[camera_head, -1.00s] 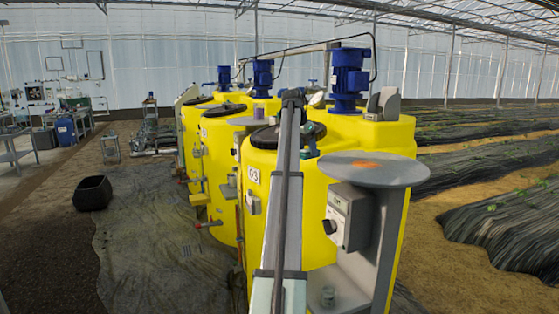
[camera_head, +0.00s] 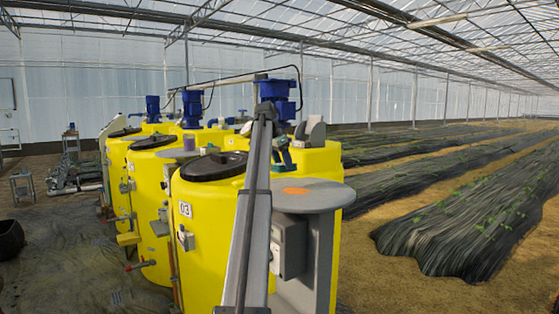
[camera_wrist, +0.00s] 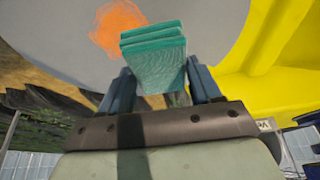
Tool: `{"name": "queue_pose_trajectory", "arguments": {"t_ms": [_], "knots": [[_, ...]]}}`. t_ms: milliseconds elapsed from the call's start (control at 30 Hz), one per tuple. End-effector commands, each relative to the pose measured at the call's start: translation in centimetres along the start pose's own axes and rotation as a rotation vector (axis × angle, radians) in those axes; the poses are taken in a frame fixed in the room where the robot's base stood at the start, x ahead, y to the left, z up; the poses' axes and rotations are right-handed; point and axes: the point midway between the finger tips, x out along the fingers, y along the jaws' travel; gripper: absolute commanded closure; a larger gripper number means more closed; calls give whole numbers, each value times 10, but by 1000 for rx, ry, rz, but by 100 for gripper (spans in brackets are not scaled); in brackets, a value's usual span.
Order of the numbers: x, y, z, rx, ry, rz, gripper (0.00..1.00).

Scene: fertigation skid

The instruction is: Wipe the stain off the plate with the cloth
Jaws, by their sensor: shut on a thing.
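A folded teal cloth (camera_wrist: 155,58) is held between the two fingers of my gripper (camera_wrist: 160,82), which is shut on it. The round grey plate (camera_wrist: 60,35) lies beyond the cloth in the wrist view. The orange stain (camera_wrist: 115,26) on it shows just left of and behind the cloth, which hides part of the plate. In the head view, the plate (camera_head: 325,197) tops a grey stand, and the stain (camera_head: 296,190) is near its left-middle. My gripper (camera_head: 284,157) is behind and above the plate there. I cannot tell whether the cloth touches the plate.
Yellow tanks (camera_head: 208,225) with black lids and blue motors (camera_head: 278,95) stand left of and behind the plate. A grey control box (camera_head: 288,247) hangs below the plate. Covered crop rows (camera_head: 470,225) and open ground lie to the right.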

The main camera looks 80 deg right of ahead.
Motion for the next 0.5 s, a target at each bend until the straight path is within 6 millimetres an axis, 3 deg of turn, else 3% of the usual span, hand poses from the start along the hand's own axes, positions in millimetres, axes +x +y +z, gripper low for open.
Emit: {"name": "queue_pose_trajectory", "arguments": {"t_ms": [500], "knots": [[44,1,19,0,0,0,65]]}}
